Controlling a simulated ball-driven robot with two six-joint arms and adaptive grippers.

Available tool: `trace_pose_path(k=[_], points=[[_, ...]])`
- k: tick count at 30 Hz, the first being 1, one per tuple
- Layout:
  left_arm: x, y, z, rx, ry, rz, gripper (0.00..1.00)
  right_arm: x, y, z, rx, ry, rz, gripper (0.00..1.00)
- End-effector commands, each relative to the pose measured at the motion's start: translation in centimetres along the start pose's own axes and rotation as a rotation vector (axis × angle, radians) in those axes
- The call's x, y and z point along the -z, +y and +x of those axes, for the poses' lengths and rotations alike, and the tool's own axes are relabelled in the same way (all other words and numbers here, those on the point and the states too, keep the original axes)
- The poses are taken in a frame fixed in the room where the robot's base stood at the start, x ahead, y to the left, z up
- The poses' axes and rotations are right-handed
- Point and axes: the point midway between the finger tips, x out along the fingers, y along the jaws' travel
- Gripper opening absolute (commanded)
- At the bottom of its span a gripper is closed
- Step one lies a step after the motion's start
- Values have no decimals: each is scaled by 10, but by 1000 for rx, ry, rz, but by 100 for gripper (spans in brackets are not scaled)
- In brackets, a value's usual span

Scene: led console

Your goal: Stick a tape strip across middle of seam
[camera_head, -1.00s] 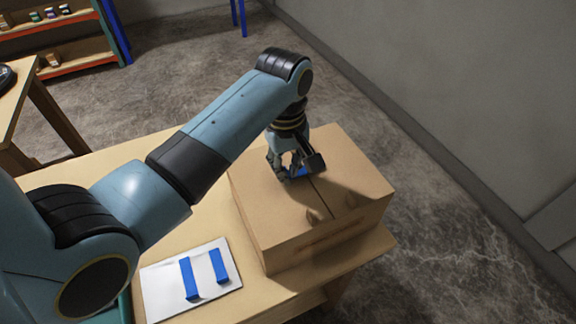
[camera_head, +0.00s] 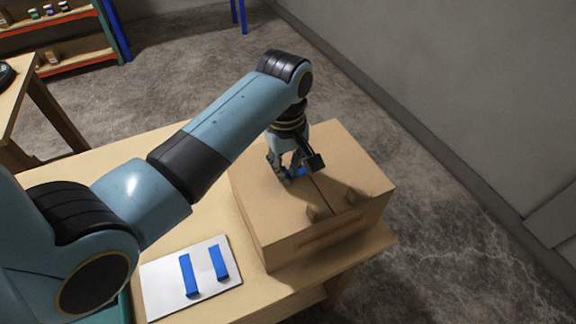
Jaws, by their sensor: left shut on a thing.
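The closed cardboard box (camera_head: 262,222) stands on the wooden table, its seam (camera_head: 323,192) running across the top toward the near right. My left gripper (camera_head: 292,175) points down at the box top, by the far part of the seam. It is shut on a blue tape strip (camera_head: 299,171), mostly hidden by the fingers. I cannot tell whether the strip touches the cardboard. Two more blue strips, one on the left (camera_head: 188,275) and one on the right (camera_head: 219,263), lie on a white board (camera_head: 165,291) left of the box. My right gripper is out of view.
The wooden table (camera_head: 262,292) has bare room around the white board. A wall (camera_head: 450,90) stands to the right beyond open floor. Another table (camera_head: 45,110) and a shelf with small jars (camera_head: 75,55) are at the far left.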

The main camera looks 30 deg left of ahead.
Motion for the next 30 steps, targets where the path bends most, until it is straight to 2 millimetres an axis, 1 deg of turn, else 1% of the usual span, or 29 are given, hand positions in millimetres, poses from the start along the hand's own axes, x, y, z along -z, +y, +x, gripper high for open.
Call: trace_pose_path(k=[4, 6, 11, 19, 22, 26, 30], points=[[0, 0, 0, 1, -1, 0, 0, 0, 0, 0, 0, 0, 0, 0], [0, 0, 0, 1, -1, 0, 12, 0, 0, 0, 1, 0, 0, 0], [0, 0, 0, 1, -1, 0, 33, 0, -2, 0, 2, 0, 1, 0], [0, 0, -1, 0, 0, 0, 33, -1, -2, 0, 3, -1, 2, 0], [0, 0, -9, -2, 1, 0, 33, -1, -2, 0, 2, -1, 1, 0], [0, 1, -32, -4, 2, 0, 33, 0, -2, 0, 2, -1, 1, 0], [0, 1, -65, -4, 2, 0, 33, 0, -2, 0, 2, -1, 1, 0]])
